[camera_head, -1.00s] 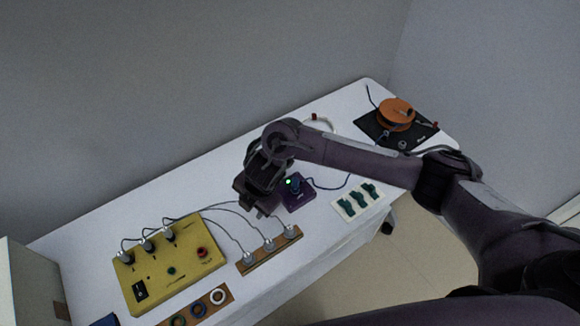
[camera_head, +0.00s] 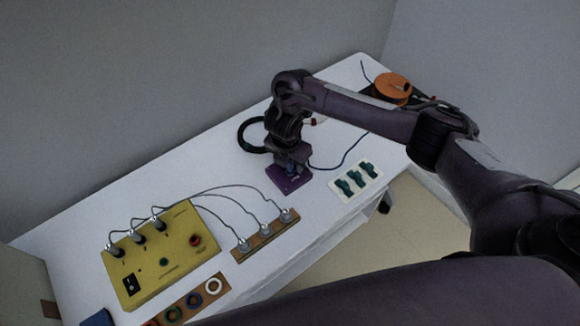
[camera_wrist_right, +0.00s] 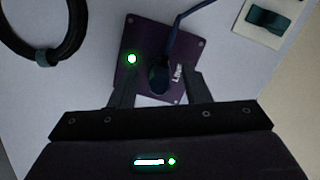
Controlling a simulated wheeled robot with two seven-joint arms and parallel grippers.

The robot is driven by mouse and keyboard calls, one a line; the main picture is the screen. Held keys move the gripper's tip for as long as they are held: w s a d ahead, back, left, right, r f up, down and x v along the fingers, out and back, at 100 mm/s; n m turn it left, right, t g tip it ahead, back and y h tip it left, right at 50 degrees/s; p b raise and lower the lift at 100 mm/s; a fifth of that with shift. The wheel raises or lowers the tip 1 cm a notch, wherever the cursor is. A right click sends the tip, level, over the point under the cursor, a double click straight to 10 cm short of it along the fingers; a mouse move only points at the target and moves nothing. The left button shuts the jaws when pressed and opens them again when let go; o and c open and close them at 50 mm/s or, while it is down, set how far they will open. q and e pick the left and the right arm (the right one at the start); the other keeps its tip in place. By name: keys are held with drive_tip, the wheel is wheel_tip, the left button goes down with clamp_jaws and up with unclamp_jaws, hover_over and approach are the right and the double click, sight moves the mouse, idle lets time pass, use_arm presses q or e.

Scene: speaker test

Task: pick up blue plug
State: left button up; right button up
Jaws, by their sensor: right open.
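The blue plug (camera_wrist_right: 159,77) stands on a small purple box (camera_wrist_right: 189,40) with a lit green light, and a blue cable runs from it. In the head view the purple box (camera_head: 291,184) sits on the white table, and the plug (camera_head: 291,168) is partly hidden by my gripper. My right gripper (camera_wrist_right: 158,75) is open, with one finger on each side of the plug in the wrist view. In the head view the right gripper (camera_head: 291,165) is right above the box. Whether the fingers touch the plug I cannot tell. My left gripper is not in view.
A yellow box (camera_head: 168,262) with black plugs and grey cables stands at the left, beside a wooden strip (camera_head: 266,236) of sockets. A white plate (camera_head: 355,184) with green pieces lies right of the purple box. A black cable coil (camera_head: 243,138) and an orange reel (camera_head: 393,87) lie farther back.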

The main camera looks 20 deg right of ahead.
clamp_jaws()
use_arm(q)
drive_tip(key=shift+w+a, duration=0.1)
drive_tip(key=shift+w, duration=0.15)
use_arm(e)
drive_tip(key=shift+r, duration=0.1)
